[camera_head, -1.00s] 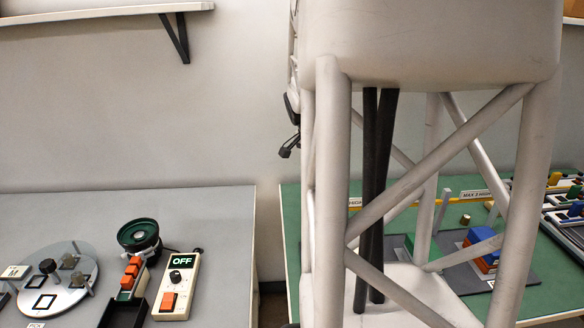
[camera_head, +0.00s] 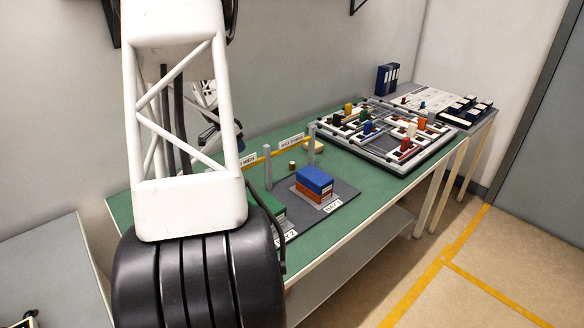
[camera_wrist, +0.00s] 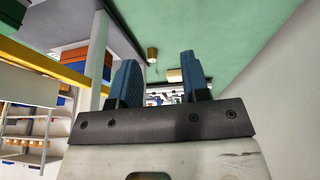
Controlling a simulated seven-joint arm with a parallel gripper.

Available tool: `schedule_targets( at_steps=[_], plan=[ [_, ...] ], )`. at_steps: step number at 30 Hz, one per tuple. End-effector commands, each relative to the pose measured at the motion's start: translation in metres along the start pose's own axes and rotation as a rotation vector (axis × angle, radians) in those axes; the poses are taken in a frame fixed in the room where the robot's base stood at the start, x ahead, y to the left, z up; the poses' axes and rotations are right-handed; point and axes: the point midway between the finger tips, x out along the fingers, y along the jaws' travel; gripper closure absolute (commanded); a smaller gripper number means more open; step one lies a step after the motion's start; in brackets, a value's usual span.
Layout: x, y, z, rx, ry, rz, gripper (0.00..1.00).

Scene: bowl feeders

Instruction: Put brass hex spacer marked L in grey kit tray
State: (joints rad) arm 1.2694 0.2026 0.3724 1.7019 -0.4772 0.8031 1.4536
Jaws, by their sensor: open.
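A small brass-coloured piece (camera_head: 292,165) stands on the green table behind the blue and orange blocks. In the head view my arm hides much of the gripper. I cannot identify a grey kit tray in these frames.
The green table (camera_head: 375,190) holds blue and orange stacked blocks (camera_head: 314,181) on a dark grey mat, a yellow bar (camera_head: 257,160) on posts, and a white-framed board (camera_head: 388,135) with coloured pieces. A far table carries dark trays (camera_head: 466,109). A grey table (camera_head: 50,260) is at left.

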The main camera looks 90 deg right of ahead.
Motion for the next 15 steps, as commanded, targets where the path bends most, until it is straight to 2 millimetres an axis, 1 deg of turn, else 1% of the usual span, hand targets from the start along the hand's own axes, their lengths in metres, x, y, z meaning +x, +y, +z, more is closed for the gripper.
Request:
schedule_targets(
  at_steps=[1, 6, 9, 12, 15],
  plan=[
    [0.017, 0.003, -0.018, 0.039, 0.001, 0.013, 0.57],
    [0.067, 0.015, -0.071, 0.167, 0.013, 0.048, 0.57],
    [0.093, 0.023, -0.096, 0.231, 0.019, 0.065, 0.57],
    [0.112, 0.030, -0.116, 0.282, 0.025, 0.078, 0.57],
    [0.125, 0.036, -0.130, 0.315, 0.028, 0.086, 0.57]
  ],
)
